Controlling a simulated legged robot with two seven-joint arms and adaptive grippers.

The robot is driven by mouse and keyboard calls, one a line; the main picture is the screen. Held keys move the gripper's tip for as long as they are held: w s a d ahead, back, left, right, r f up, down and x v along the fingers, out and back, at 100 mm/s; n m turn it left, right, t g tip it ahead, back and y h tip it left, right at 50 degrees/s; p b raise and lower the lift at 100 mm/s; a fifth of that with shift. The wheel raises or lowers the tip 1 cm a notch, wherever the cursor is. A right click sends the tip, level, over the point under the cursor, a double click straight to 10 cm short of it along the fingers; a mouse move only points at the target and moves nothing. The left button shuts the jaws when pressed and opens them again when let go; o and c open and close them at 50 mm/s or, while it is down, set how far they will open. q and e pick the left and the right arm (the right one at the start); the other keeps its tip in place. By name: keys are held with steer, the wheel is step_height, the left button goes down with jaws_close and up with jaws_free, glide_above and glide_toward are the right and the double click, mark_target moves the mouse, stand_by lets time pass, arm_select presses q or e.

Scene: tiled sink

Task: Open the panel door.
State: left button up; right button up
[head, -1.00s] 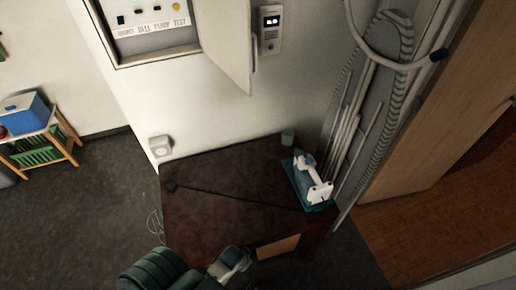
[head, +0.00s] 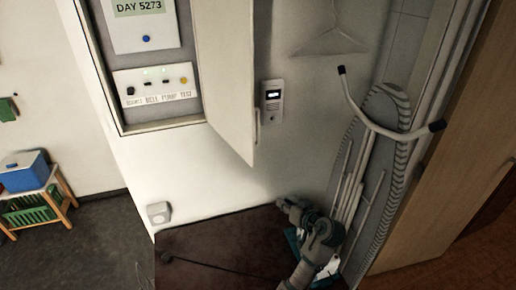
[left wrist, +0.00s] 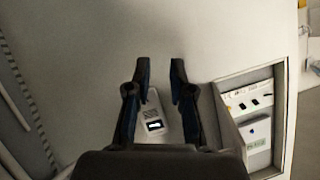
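The panel door (head: 226,80) is a pale flat door that stands swung out on the right side of the wall box (head: 155,128). The box's inside shows, with switches and a "DAY 5273" display. A small handle sits near the door's right edge. My left gripper (head: 291,207) is below and to the right of the door, apart from it, over the table. In the left wrist view, its two fingers (left wrist: 162,70) are spread with nothing between them. The wall box (left wrist: 258,115) also shows there at the right. My right gripper is not in view.
An intercom (head: 272,101) is on the wall right of the door. An ironing board (head: 375,170) and a hanger (head: 330,35) are further right. The dark table (head: 215,250) is below, with an iron partly hidden by my arm. A socket (head: 159,212) is low on the wall.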

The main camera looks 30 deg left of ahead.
arm_select(q)
step_height(320, 180, up, 17)
steer(key=d+n+y, duration=0.3)
steer(key=n, duration=0.1)
step_height(320, 180, up, 11)
steer(key=n+g+y+p, duration=0.2)
steer(key=n+y+p, duration=0.1)
glide_above(257, 140)
steer(key=shift+w+d+f, duration=0.1)
steer(key=shift+w+d, duration=0.05)
steer(key=shift+w, duration=0.15)
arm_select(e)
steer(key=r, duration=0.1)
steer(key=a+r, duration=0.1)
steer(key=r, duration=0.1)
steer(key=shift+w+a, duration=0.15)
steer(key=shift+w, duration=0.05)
arm_select(q)
steer(key=shift+a, duration=0.2)
jaws_close()
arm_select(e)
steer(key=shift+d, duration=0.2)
arm_select(q)
steer(key=shift+a, duration=0.1)
